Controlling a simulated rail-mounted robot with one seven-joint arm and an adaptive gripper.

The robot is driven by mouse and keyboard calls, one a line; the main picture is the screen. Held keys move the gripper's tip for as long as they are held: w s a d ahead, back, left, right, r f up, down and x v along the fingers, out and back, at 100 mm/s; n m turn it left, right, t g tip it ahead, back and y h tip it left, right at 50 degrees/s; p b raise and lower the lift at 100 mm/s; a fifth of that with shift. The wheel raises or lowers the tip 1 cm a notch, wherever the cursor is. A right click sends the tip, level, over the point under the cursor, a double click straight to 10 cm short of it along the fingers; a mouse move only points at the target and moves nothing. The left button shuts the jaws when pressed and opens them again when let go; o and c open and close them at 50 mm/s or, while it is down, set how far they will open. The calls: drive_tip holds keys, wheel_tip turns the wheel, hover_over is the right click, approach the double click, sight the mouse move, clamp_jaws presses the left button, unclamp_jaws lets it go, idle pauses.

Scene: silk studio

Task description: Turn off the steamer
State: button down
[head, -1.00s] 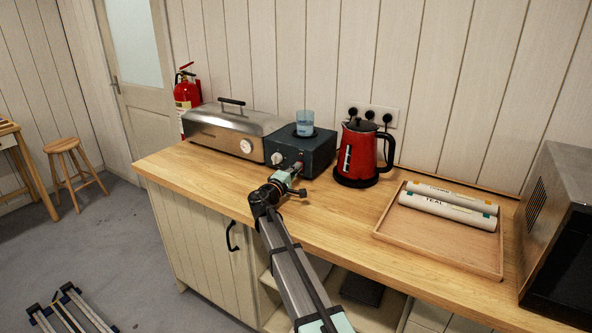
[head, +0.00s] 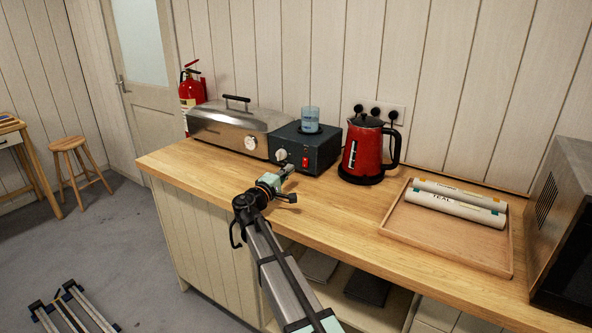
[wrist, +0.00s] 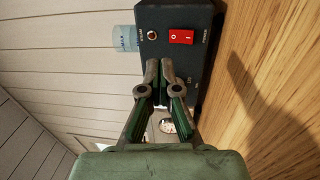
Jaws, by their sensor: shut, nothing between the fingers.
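A long stainless steel box (head: 225,128) with a domed lid, black handle and white front dial (head: 250,143) stands on the counter; it looks like the steamer. Right of it is a dark box (head: 322,155) with a pale knob (head: 282,155) and a red rocker switch (head: 305,162). In the wrist view the red switch (wrist: 181,37) bears O and I marks; which side is pressed I cannot tell. A small round indicator (wrist: 152,34) sits beside it. My gripper (head: 289,168) is shut and empty, in front of the dark box's face. Its fingertips (wrist: 161,66) appear apart from the switch.
A blue-tinted cup (head: 310,119) stands on the dark box. A red kettle (head: 362,152) is close on the right, then a wooden tray (head: 440,248) with two rolls. The counter (head: 340,215) in front is clear. Wall plugs (head: 376,111) sit behind the kettle.

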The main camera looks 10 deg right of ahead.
drive_tip(key=s+a+r+b, duration=0.1)
drive_tip(key=s+a+r, duration=0.1)
drive_tip(key=s+a, duration=0.8)
drive_tip(key=shift+s, duration=0.6)
drive_tip(key=shift+f, duration=0.1)
